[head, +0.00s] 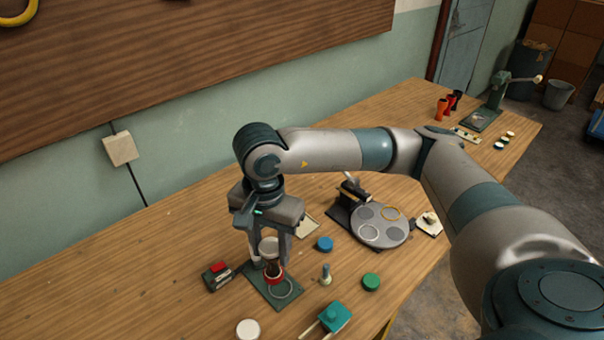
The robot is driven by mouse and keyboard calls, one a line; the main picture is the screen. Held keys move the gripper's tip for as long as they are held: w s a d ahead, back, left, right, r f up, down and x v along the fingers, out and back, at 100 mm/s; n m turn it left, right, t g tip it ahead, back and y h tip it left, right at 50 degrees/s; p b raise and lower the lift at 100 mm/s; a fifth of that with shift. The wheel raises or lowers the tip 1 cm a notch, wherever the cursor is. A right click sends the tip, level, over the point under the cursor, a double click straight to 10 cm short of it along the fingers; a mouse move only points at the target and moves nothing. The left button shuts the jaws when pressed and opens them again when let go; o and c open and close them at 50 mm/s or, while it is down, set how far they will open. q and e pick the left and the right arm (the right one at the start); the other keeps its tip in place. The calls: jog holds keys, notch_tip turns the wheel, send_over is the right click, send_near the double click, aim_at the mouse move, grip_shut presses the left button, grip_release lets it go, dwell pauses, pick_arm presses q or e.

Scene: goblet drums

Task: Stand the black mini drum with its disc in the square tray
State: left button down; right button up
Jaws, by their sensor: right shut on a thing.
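My right gripper (270,263) points straight down over a green base plate (263,296) at the front centre of the bench. It is shut on a small drum-like piece (273,266) with a pale top, a dark middle and a red lower part. The fingers partly cover this piece, so I cannot tell whether it touches the plate. A black mini drum (457,97) stands upright at the far right beside red and orange ones. A pale, flat tray (309,226), partly hidden behind the gripper, may be the square tray. My left gripper is out of view.
A grey round turntable (377,228) with rings stands right of the gripper. Blue (324,244), green (371,282) and white (248,329) discs lie nearby. A black-and-red block (217,276) sits left of the plate. The bench's left part is clear.

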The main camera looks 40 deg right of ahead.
jog(key=n, duration=0.6)
jog(key=shift+s+a+r+n, duration=0.1)
jog(key=shift+s+a+n, duration=0.1)
jog(key=shift+n, duration=0.1)
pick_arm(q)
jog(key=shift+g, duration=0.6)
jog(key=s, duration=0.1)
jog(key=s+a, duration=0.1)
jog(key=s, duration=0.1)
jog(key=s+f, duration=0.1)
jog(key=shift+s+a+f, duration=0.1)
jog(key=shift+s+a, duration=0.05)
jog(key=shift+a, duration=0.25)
pick_arm(e)
jog(key=n, duration=0.5)
jog(key=shift+s+a, duration=0.15)
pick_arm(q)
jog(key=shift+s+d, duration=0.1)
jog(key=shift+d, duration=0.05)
